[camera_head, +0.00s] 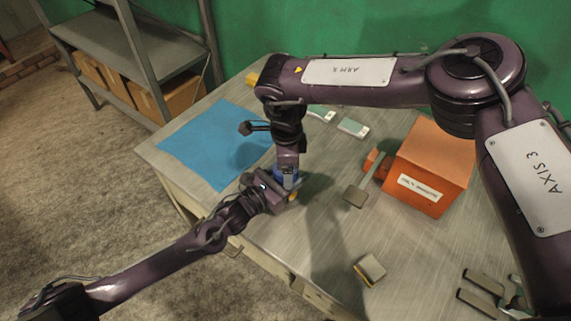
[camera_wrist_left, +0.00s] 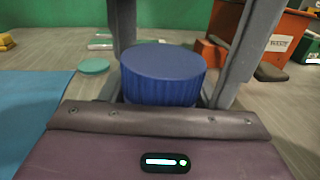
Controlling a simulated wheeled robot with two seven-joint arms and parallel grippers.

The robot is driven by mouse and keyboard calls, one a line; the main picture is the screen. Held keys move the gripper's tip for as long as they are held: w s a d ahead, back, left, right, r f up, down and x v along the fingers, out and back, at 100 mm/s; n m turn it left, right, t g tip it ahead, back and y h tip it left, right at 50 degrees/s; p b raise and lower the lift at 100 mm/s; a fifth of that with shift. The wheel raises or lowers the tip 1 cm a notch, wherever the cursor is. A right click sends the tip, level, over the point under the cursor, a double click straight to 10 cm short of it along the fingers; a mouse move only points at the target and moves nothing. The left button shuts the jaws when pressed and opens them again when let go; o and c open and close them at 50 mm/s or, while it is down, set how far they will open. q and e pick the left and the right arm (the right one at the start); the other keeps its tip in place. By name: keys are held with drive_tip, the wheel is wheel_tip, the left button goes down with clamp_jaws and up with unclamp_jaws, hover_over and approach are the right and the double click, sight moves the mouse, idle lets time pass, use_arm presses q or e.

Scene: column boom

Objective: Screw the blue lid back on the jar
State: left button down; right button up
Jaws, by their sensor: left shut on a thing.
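The blue ribbed lid (camera_wrist_left: 162,80) sits level in front of my left gripper in the left wrist view. In the head view only a small blue part (camera_head: 287,171) shows. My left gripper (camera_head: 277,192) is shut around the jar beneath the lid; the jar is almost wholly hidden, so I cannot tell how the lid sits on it. My right gripper (camera_head: 288,170) points straight down from above. Its two grey fingers (camera_wrist_left: 185,60) stand either side of the lid, with a gap visible at the right one, so it looks open.
An orange box (camera_head: 428,165) stands to the right, with a grey-headed tool (camera_head: 356,196) by it. A blue mat (camera_head: 210,148) lies left. A teal disc (camera_wrist_left: 93,66) lies on the table behind. A small block (camera_head: 370,268) is near the front edge.

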drive_tip(key=shift+a+r, duration=0.1)
drive_tip(key=shift+r, duration=2.15)
drive_tip(key=shift+c, duration=0.5)
drive_tip(key=shift+w+a+r+n, duration=0.1)
drive_tip(key=shift+a+r+n, duration=0.3)
drive_tip(key=shift+n, duration=0.7)
drive_tip(key=shift+w+a+r+n, duration=0.1)
drive_tip(key=shift+r+n, duration=0.1)
drive_tip(key=shift+n, duration=0.3)
drive_tip(key=shift+a+r+n, duration=0.1)
drive_tip(key=shift+r+n, duration=0.05)
drive_tip(key=shift+n, duration=0.35)
drive_tip(key=shift+r+n, duration=0.4)
drive_tip(key=shift+n, duration=0.7)
drive_tip(key=shift+d+r+n, duration=0.2)
drive_tip(key=shift+r+n, duration=0.05)
drive_tip(key=shift+n, duration=0.55)
drive_tip(key=shift+s+d+r+n, duration=0.25)
drive_tip(key=shift+d+r+n, duration=0.15)
drive_tip(key=shift+n, duration=0.6)
